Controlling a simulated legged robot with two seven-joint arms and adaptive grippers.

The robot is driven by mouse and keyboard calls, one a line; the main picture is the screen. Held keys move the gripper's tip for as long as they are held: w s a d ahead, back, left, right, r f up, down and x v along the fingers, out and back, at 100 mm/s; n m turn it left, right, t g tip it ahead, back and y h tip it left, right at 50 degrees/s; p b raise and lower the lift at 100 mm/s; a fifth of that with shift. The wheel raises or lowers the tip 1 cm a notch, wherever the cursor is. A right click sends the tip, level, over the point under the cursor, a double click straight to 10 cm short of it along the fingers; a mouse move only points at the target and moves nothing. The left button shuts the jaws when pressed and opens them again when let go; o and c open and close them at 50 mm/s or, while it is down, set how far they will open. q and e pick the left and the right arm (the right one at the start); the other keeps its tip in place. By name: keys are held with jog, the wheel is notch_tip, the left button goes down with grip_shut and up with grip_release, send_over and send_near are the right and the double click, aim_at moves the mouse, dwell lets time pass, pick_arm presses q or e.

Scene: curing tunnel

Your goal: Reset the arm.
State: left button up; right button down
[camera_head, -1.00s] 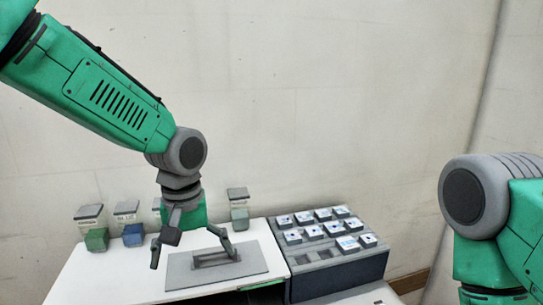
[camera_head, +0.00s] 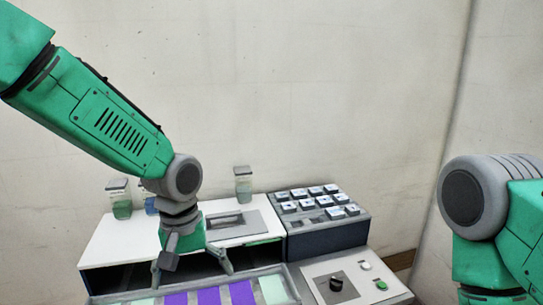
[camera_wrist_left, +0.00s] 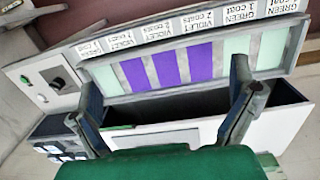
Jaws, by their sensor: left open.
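My left gripper (camera_head: 192,266) is open and empty in the head view. It hangs downward in front of the white tunnel box (camera_head: 105,240), above the tray of coloured strips (camera_head: 290,283). In the left wrist view, the open left gripper (camera_wrist_left: 165,80) has its fingers spread wide, with nothing held between them. The tray there shows violet and pale green strips, with labels for violet and green coats along its edge. My right arm shows at the right of the head view, but its gripper is out of the picture.
A grey slotted plate (camera_head: 250,227) lies on the tunnel box. Jars (camera_head: 243,187) stand behind it. A dark rack (camera_head: 330,238) with several pale blocks stands to its right. A control panel (camera_head: 320,270) with a black knob (camera_head: 336,284) is at the front right. A plain wall is behind.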

pick_arm(q)
jog(key=s+a+f+b, duration=0.15)
jog(key=s+f, duration=0.25)
jog(key=f, duration=0.4)
jog(key=s+a+f+m+h+b, duration=0.1)
jog(key=s+f+b, duration=0.2)
jog(key=f, duration=0.6)
jog(key=s+a+f+b, duration=0.15)
jog(key=s+f, duration=0.25)
jog(key=f, duration=0.4)
jog(key=s+a+f+m+b, duration=0.1)
jog(key=s+a+f+b, duration=0.2)
jog(key=s+f, duration=0.4)
jog(key=s+a+f+m+y+b, duration=0.1)
jog(key=s+a+f+b, duration=0.2)
jog(key=s+a+f, duration=0.3)
jog(key=s+f, duration=0.1)
jog(key=s, duration=0.2)
jog(key=shift+s+a+t+y, duration=0.25)
jog(key=shift+s+t+y, duration=0.05)
jog(key=shift+s+t, duration=0.1)
